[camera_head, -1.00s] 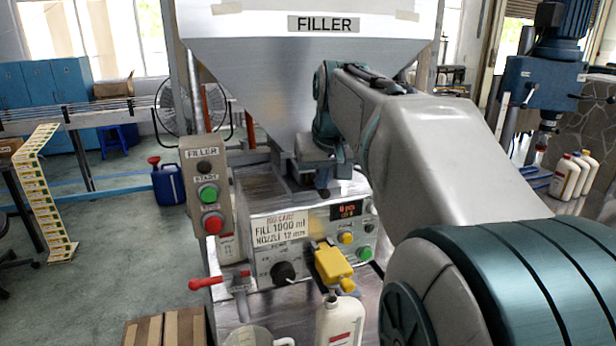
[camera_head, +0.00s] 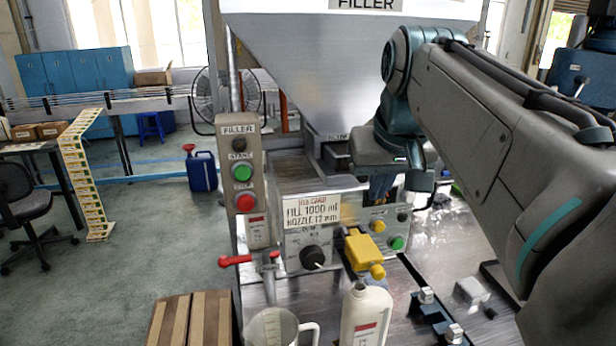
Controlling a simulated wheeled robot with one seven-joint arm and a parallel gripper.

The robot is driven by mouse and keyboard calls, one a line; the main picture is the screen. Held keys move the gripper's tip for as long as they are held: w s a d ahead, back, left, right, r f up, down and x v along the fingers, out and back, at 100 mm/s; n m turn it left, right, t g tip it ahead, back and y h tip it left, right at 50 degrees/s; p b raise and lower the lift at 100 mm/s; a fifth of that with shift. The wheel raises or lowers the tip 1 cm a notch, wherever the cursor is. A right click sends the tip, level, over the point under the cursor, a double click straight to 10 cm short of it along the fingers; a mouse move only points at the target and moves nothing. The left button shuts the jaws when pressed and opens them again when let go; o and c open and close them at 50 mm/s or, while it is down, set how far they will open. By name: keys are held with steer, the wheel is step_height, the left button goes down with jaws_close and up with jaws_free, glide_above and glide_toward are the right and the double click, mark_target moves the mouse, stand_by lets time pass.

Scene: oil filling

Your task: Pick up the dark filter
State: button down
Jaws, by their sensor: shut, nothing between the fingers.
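I cannot make out a dark filter for certain in the head view.
The filler's hopper (camera_head: 340,60) is above. A yellow nozzle part (camera_head: 362,252), red-handled valve (camera_head: 248,259), white bottle (camera_head: 366,315) and clear jug (camera_head: 272,328) are in front. A dark fixture (camera_head: 430,318) and grey block (camera_head: 470,290) lie on the metal top at right.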

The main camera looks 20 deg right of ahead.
mark_target(336, 155)
steer(key=c, duration=1.8)
jaws_free()
steer(key=shift+s, duration=0.25)
steer(key=o, duration=1.5)
steer(key=w+d+r+n+t+p, duration=0.1)
steer(key=w+r+t, duration=0.1)
steer(key=w+r, duration=0.2)
steer(key=w, duration=0.3)
steer(key=shift+d+r+y, duration=0.25)
steer(key=shift+r+y, duration=0.05)
steer(key=shift+o, duration=0.3)
steer(key=shift+n+t, duration=0.5)
steer(key=shift+t, duration=0.4)
steer(key=w, duration=0.1)
steer(key=w+d+r, duration=0.1)
steer(key=w, duration=0.1)
steer(key=w+d+r+p, duration=0.1)
steer(key=shift+w+r, duration=0.25)
steer(key=x, duration=0.4)
steer(key=p+x, duration=0.1)
steer(key=x, duration=0.2)
steer(key=shift+w, duration=0.5)
steer(key=shift+s+f+p+x, duration=0.1)
steer(key=shift+p+x, duration=0.35)
steer(key=shift+x, duration=1.1)
steer(key=shift+s+f+p+x, duration=0.15)
steer(key=shift+p+x, duration=0.3)
steer(key=shift+x, duration=1.05)
